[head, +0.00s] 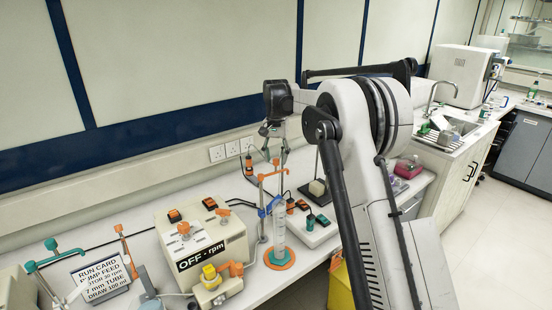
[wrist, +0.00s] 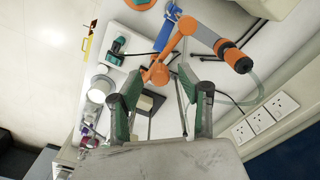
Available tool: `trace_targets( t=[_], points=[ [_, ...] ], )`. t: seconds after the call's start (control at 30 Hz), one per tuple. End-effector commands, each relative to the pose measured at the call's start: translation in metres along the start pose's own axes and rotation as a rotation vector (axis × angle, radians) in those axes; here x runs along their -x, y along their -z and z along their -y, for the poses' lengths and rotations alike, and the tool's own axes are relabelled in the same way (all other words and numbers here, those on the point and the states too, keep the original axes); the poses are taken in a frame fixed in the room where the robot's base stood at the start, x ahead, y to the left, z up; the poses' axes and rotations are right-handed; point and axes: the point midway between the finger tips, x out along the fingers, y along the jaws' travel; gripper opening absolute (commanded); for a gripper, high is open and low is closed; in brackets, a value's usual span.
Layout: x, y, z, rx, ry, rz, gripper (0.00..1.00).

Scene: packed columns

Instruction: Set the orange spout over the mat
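The orange spout (head: 268,174) sits on top of a slim stand with a blue clamp (head: 264,211). In the wrist view the spout (wrist: 182,32) is bent, with one rounded end low between my fingers and a dark-banded end with a clear tube at right. The orange mat (head: 288,262) lies on the bench under a clear graduated cylinder (head: 279,228); only a bit of orange, likely the mat, shows at the wrist view's top edge (wrist: 139,3). My gripper (head: 275,150) is open just above the spout's end; its green-padded fingers (wrist: 160,80) flank that end. Contact is not visible.
A pump box (head: 205,242) reading OFF rpm stands left of the stand. A teal-armed stand (head: 48,258), another orange-topped stand (head: 124,244) and a text card (head: 101,278) are at far left.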

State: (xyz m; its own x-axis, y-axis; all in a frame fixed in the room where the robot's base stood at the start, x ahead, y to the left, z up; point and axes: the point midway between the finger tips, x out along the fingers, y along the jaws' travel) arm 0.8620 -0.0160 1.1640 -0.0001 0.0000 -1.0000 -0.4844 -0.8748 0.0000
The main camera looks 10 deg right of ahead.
Motion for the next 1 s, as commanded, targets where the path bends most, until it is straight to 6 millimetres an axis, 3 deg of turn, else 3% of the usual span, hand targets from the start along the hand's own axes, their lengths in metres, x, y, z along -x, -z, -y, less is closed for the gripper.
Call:
trace_targets(
  t=[0.4, 0.7, 1.0],
  points=[
    [-0.0085, -0.0001, 0.0, 0.0, 0.0, 0.0, 0.37],
    [-0.0082, -0.0001, -0.0001, 0.0, 0.0, 0.0, 0.0],
    [-0.0081, 0.0003, -0.001, -0.003, 0.0, 0.0, 0.0]
  ],
)
